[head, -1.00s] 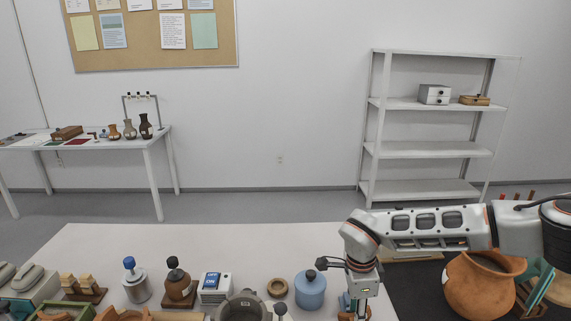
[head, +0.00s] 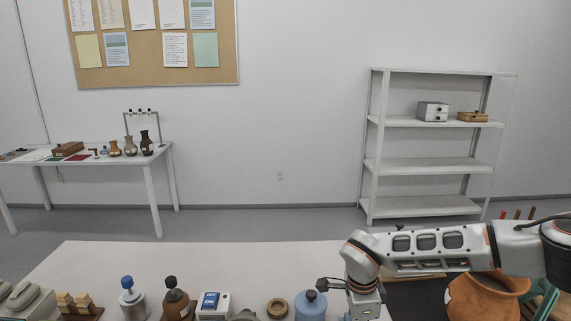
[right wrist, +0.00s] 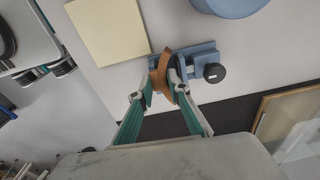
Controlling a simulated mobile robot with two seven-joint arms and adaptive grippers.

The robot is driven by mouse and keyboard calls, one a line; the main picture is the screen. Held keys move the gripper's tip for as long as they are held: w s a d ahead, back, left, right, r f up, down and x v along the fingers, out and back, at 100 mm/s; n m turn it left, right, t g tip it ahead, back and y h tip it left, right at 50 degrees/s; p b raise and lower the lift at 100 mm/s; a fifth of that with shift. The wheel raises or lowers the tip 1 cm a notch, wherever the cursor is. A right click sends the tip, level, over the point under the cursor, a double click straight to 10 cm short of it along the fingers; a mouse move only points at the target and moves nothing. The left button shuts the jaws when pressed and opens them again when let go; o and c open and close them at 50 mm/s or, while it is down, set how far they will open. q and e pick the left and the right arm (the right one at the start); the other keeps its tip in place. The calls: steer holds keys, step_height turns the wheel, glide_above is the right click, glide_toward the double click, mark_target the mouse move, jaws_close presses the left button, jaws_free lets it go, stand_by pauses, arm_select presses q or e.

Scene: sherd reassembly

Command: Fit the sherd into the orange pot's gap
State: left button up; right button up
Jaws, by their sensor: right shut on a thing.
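The orange pot (head: 485,299) stands on a dark mat at the right of the table in the head view, cut off by the lower edge and partly behind my right arm. In the right wrist view my right gripper (right wrist: 165,92) is shut on the orange-brown sherd (right wrist: 167,72), a narrow curved piece between the fingertips. The sherd is right against a blue clamp-like holder (right wrist: 202,55) with a black knob; I cannot tell whether they touch. In the head view the right fingertips are below the frame. The pot's gap is not visible. My left gripper is not in view.
A blue lidded jar (head: 311,305) stands left of my right arm, also in the right wrist view (right wrist: 230,5). A pale yellow sheet (right wrist: 108,30) lies near the holder. The table's back middle is clear.

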steer(key=shift+r+p, duration=1.5)
steer(key=shift+r, duration=0.75)
steer(key=shift+r+p, duration=0.6)
steer(key=shift+r, duration=0.2)
